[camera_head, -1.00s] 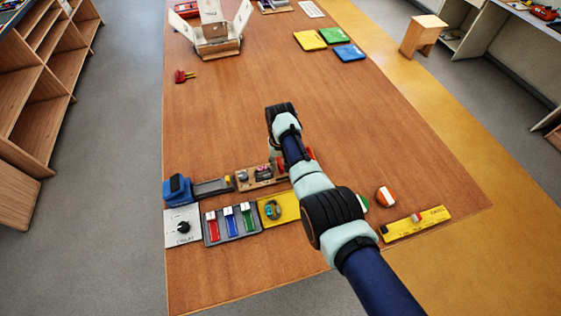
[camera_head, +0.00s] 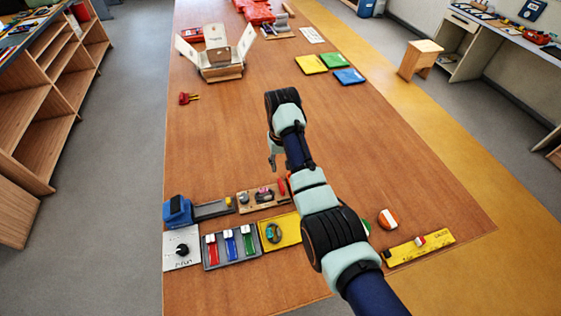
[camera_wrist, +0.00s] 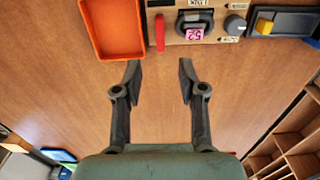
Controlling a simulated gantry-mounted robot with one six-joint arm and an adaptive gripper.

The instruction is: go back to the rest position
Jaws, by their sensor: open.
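My gripper (camera_wrist: 160,78) is open and empty in the wrist view, its two dark fingers apart above bare wood. In the head view my gripper (camera_head: 273,163) hangs below the end of my arm, over the middle of the table (camera_head: 380,150), partly hidden by the wrist. A wooden board (camera_head: 262,198) with small fixtures lies just in front of it. The same board (camera_wrist: 200,22) shows at the top of the wrist view, beside an orange tray (camera_wrist: 113,28). My arm hides part of the near table in the head view.
An open white box (camera_head: 222,68) stands at the far left. Coloured mats (camera_head: 310,64) lie at the far right. The table's middle is clear.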

